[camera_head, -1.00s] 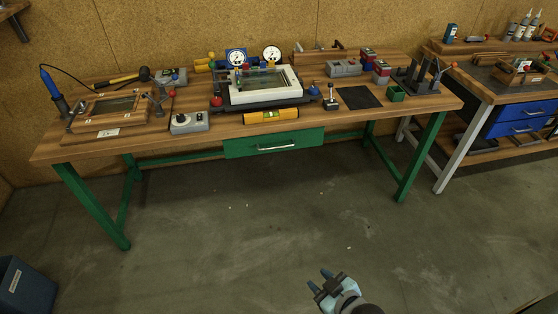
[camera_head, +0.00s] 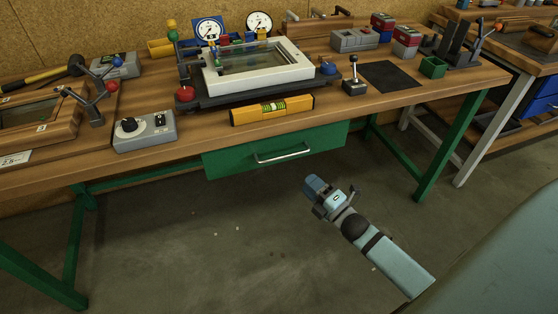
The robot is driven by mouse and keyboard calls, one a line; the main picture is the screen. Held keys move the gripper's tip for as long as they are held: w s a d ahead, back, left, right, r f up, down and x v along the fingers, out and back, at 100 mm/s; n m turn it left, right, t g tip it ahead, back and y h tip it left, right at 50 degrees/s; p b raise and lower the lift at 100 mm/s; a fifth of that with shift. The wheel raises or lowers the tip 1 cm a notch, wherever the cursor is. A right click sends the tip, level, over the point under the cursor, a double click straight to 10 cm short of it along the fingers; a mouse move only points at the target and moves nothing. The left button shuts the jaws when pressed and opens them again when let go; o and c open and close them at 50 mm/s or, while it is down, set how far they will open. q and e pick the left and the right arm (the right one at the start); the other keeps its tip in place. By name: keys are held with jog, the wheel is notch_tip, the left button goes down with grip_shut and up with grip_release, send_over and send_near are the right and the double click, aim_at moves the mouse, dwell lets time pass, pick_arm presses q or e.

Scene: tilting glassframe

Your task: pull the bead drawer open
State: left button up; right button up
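The bead drawer looks to be the green drawer (camera_head: 230,162) under the front edge of the wooden workbench. Its front sits below the tabletop and looks closed. A silver bar handle (camera_head: 283,155) runs across the drawer front. My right gripper (camera_head: 314,190) is in front of the bench, to the right of and lower in the picture than the handle, apart from it. Its fingers overlap from this angle, so their opening does not show. My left gripper is out of view.
On the workbench (camera_head: 200,136) stand a white glass frame (camera_head: 297,75) on a dark base, a yellow spirit level (camera_head: 250,114), a grey control box (camera_head: 145,131) and a small joystick (camera_head: 354,78). Green legs (camera_head: 425,165) stand either side.

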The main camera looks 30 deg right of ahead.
aim_at(281, 157)
jog(key=b+x, duration=0.1)
jog(key=x, duration=1.1)
jog(key=shift+w, duration=0.15)
grip_shut()
